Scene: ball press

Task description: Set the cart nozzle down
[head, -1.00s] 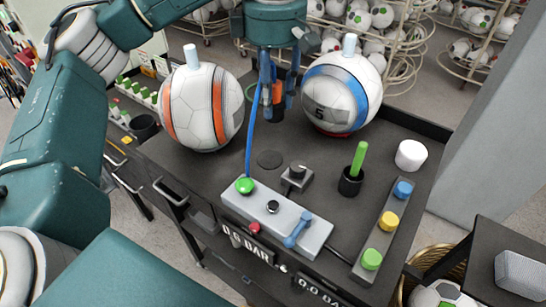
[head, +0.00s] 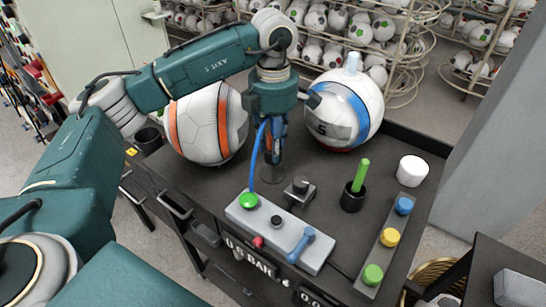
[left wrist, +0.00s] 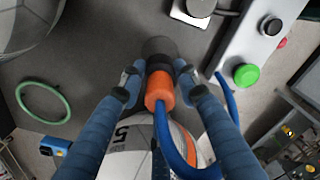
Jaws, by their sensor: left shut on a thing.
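The cart nozzle (left wrist: 160,90), orange and black with a blue hose, is held between the blue fingers of my left gripper (left wrist: 160,78). In the head view my left gripper (head: 271,143) points down over the cart top, between the two large balls. The fingers mostly hide the nozzle there. A dark round disc (head: 274,173) on the cart top lies right below the nozzle; it also shows past the nozzle's end in the left wrist view (left wrist: 158,47). I cannot tell whether the nozzle touches it. My right gripper is not in view.
An orange-striped ball (head: 201,130) stands left of my gripper and a blue-striped ball (head: 350,105) right. In front are a grey control box (head: 278,232), a small knob block (head: 300,191), a black cup with a green stick (head: 353,195), and a white cylinder (head: 411,170).

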